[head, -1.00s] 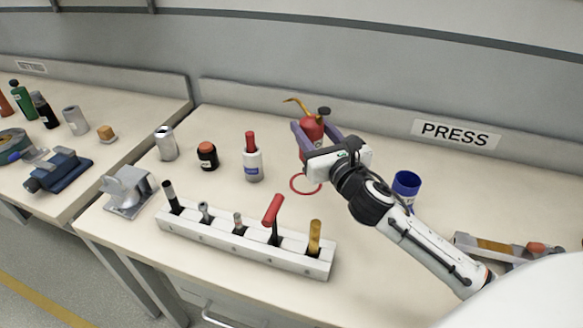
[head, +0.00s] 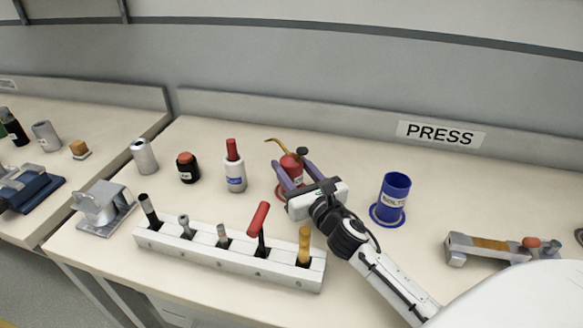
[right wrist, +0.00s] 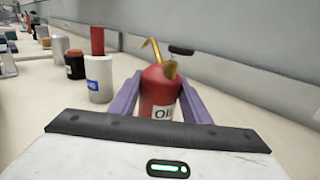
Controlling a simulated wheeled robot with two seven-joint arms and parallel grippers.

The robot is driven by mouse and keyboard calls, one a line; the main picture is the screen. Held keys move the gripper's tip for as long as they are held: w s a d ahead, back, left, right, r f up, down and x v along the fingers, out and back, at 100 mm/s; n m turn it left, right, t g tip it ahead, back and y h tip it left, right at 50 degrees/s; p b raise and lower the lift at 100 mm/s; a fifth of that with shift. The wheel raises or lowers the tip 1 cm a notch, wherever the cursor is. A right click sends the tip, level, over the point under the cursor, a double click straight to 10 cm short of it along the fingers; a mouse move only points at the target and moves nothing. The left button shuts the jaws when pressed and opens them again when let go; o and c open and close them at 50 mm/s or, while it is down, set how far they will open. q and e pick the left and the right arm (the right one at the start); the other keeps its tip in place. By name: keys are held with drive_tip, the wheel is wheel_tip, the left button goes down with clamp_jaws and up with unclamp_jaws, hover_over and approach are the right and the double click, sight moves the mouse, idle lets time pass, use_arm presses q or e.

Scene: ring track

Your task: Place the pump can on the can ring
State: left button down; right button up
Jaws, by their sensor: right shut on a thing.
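The red pump can (head: 291,163), with a yellow spout and a dark knob on top, stands upright between the fingers of my right gripper (head: 293,172). The right gripper is shut on the can, one purple finger on each side. The can's label shows in the right wrist view (right wrist: 163,112). The red can ring (head: 278,193) shows only as a small arc at the left of the can's lower part. My gripper hides the can's base, so I cannot tell whether it rests on the table. My left gripper is not in view.
A blue container (head: 394,195) stands in a blue ring to the right of my arm. A white and red bottle (head: 235,172) and a black jar (head: 188,168) stand to the left. A white tool rack (head: 225,257) lies in front. The bench behind the can is clear.

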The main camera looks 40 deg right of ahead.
drive_tip(key=shift+f, duration=0.1)
drive_tip(key=o, duration=1.2)
drive_tip(key=shift+r, duration=0.25)
drive_tip(key=s, duration=0.3)
drive_tip(key=s+a, duration=0.1)
drive_tip(key=s, duration=0.3)
drive_tip(key=s+b, duration=0.1)
drive_tip(key=s, duration=0.2)
drive_tip(key=shift+s+a+f, duration=0.15)
drive_tip(key=shift+a+f, duration=0.05)
drive_tip(key=shift+a, duration=0.15)
drive_tip(key=shift+s+a+r, duration=0.1)
drive_tip(key=shift+s, duration=0.7)
